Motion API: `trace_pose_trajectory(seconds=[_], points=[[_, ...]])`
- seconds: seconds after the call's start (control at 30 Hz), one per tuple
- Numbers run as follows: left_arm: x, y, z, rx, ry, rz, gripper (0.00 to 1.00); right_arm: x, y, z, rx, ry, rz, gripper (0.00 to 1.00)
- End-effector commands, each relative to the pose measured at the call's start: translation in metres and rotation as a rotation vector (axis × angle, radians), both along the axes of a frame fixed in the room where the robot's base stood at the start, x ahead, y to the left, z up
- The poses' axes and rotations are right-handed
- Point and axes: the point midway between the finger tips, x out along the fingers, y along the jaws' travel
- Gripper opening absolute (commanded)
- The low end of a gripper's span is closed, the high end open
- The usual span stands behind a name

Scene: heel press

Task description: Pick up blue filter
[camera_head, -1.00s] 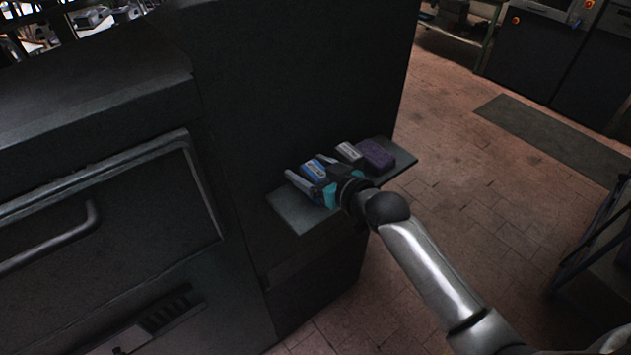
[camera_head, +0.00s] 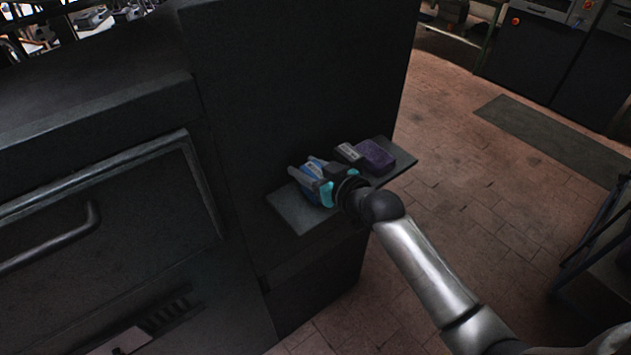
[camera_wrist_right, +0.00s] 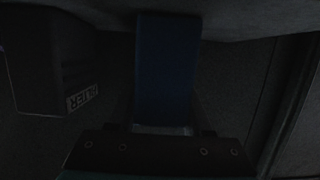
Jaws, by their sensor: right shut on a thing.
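The blue filter (camera_head: 313,170) is at the middle of the small dark shelf (camera_head: 291,213) in the head view, partly hidden by my right gripper (camera_head: 305,176). The gripper is shut on it, with a finger on either side. In the right wrist view the blue filter (camera_wrist_right: 167,70) stands upright in the picture between the jaws, above the dark gripper body. I cannot tell whether it touches the shelf. My left gripper is not in view.
A purple block (camera_head: 374,156) and a dark block with a pale label (camera_head: 349,152) sit to the right on the shelf. A dark block lettered "FILTER" (camera_wrist_right: 45,65) shows in the wrist view. A large dark machine wall (camera_head: 300,70) rises behind the shelf.

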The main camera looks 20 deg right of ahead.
Motion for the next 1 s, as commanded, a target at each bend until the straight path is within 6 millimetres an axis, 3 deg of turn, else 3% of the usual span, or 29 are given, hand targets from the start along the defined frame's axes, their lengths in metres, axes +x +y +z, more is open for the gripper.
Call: trace_pose_trajectory(seconds=[0.17, 0.67, 1.0], points=[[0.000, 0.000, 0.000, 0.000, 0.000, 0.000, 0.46, 0.000, 0.000, 0.000, 0.000, 0.001, 0.000, 0.00], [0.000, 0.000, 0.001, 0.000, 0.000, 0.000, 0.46, -0.004, -0.001, 0.009, 0.000, -0.003, 0.000, 0.00], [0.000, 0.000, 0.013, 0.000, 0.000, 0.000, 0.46, -0.003, -0.002, 0.079, -0.003, -0.007, 0.001, 0.00]])
